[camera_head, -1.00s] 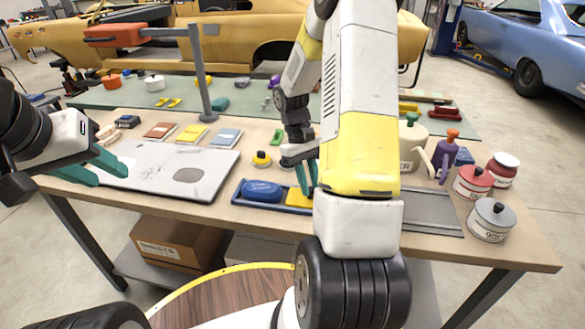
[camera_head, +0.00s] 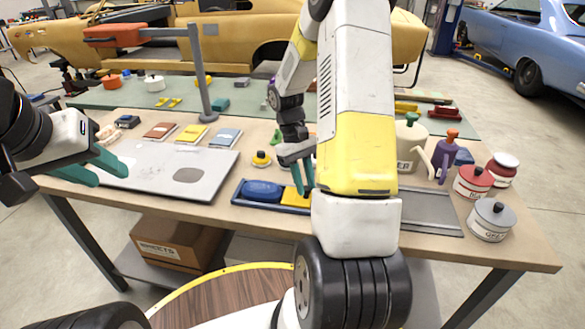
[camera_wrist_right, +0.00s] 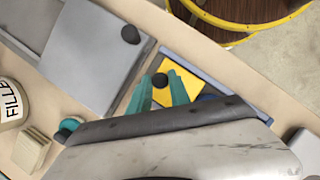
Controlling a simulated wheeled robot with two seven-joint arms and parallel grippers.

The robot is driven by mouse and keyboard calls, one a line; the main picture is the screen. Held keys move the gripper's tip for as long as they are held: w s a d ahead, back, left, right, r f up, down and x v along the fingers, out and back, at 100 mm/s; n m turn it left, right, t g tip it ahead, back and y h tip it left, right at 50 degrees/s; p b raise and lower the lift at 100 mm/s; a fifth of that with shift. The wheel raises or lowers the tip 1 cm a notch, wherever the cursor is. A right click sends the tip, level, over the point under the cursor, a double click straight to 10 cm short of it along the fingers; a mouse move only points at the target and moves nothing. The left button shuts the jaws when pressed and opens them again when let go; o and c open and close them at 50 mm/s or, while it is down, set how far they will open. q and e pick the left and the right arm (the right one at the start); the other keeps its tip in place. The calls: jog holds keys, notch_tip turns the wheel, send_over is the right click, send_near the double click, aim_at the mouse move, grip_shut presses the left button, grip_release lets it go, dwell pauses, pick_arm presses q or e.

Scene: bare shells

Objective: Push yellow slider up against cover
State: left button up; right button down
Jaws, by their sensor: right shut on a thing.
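The yellow slider (camera_head: 294,198) lies in the shallow blue tray, right of a blue block (camera_head: 262,192). The right wrist view shows the yellow slider (camera_wrist_right: 181,73) as a flat plate with a black knob (camera_wrist_right: 160,80). My right gripper (camera_head: 303,186) is shut on that knob, its teal fingers on both sides (camera_wrist_right: 159,86). A grey plate with a black knob, seemingly the cover (camera_wrist_right: 92,52), lies beside the yellow slider in the right wrist view. My right arm hides part of it in the head view. My left gripper (camera_head: 103,170) is open and empty over the white board.
The white board (camera_head: 145,165) lies at the left. A grey post (camera_head: 199,75) stands behind it. Lidded canisters (camera_head: 472,182) and a purple pot (camera_head: 445,155) stand at the right. A small yellow knobbed piece (camera_head: 261,159) sits behind the tray.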

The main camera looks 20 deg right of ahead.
aim_at(294, 189)
jog(key=shift+w+a, duration=0.45)
jog(key=shift+a, duration=0.2)
jog(key=c, duration=1.2)
grip_release()
jog(key=shift+c, duration=0.2)
jog(key=shift+r, duration=0.1)
jog(key=v, duration=0.7)
jog(key=shift+r, duration=0.3)
